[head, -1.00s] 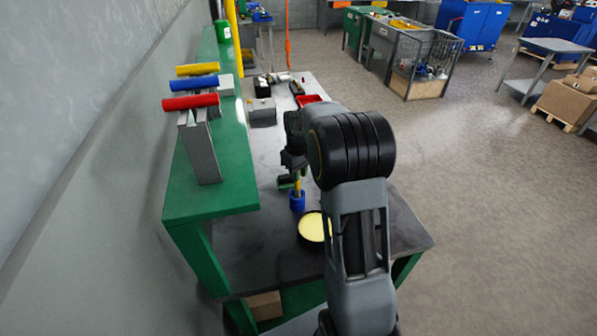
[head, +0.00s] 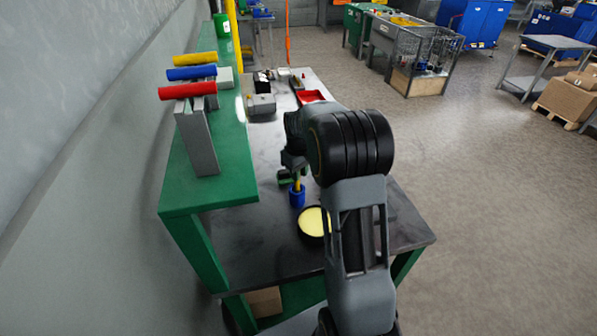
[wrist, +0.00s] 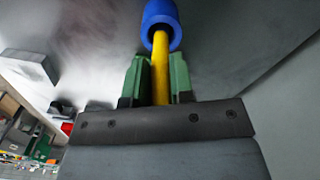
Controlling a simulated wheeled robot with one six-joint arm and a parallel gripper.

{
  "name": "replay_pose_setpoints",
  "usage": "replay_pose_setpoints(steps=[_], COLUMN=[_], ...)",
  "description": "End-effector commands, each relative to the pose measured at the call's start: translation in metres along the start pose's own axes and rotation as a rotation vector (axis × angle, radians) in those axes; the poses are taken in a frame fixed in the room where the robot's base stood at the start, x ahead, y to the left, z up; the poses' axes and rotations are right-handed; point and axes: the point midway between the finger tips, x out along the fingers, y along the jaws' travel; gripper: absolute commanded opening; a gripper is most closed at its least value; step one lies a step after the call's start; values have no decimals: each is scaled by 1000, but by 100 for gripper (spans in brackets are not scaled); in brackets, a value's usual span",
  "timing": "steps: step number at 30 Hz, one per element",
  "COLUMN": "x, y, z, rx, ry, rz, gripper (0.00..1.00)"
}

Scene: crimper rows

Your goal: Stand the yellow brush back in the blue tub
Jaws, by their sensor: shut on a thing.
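The yellow brush (wrist: 160,62) shows as a yellow handle, running from between my gripper's green fingers into the mouth of the blue tub (wrist: 162,12). My gripper (wrist: 159,72) is shut on the handle, one finger on each side. In the head view the blue tub (head: 297,199) stands on the dark bench top, with a short piece of the yellow brush (head: 297,185) showing above it. My gripper (head: 293,178) is just above the tub. The brush's far end is hidden inside the tub, so I cannot tell whether it touches the bottom.
A green shelf (head: 219,190) with red, blue and yellow rolls runs along the left. A grey box (head: 261,105) and a red tray (head: 311,96) lie farther back.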

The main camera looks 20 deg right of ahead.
Motion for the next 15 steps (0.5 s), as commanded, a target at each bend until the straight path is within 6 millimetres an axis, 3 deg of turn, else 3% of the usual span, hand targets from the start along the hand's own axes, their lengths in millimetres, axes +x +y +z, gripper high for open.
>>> replay_pose_setpoints(steps=[2, 3, 11, 15], x=[3, 2, 1, 1], y=[0, 0, 0, 0], z=[0, 0, 0, 0], rx=[0, 0, 0, 0], ry=[0, 0, 0, 0], rz=[0, 0, 0, 0], gripper=[0, 26, 51, 52])
